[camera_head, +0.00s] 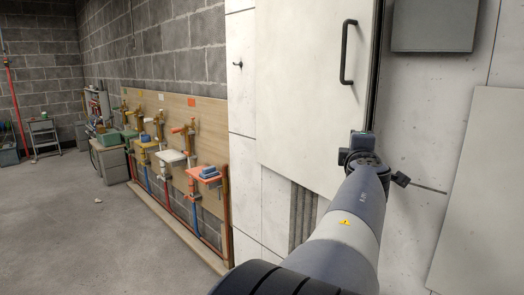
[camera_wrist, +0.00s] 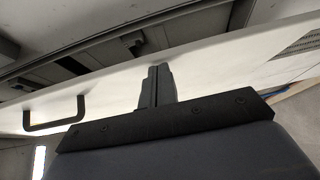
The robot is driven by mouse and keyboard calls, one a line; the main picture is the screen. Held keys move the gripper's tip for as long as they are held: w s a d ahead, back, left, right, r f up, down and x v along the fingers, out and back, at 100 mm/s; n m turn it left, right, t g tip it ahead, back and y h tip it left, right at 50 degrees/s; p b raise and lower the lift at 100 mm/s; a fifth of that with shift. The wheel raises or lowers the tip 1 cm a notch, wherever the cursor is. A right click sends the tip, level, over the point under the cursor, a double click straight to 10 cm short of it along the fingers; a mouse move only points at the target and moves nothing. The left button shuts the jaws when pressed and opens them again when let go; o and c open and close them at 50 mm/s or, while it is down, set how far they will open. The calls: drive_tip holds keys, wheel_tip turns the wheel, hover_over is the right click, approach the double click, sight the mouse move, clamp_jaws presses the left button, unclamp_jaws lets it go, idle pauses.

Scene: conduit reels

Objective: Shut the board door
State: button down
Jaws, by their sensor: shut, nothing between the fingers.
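The board door (camera_head: 305,85) is a large off-white panel on the wall, with a black bar handle (camera_head: 347,52) near its upper right. A dark gap runs along its right edge, so it looks slightly ajar. My gripper (camera_head: 361,141) is at the door's lower right edge; my wrist hides most of its fingers there. In the wrist view my gripper (camera_wrist: 157,82) is shut and empty, its fingers in front of the white door (camera_wrist: 215,72). The handle (camera_wrist: 55,114) is to the left. I cannot tell whether the fingers touch the door.
Grey conduits (camera_head: 303,214) run down below the door. A grey box (camera_head: 433,25) and a pale panel (camera_head: 485,195) are on the right. A wooden board with pipes and small shelves (camera_head: 209,173) lines the left wall. The floor (camera_head: 75,235) at left is mostly clear.

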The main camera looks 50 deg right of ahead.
drive_tip(key=shift+s+d, duration=0.3)
drive_tip(key=shift+d, duration=0.7)
drive_tip(key=shift+s+d, duration=0.25)
drive_tip(key=shift+d, duration=0.7)
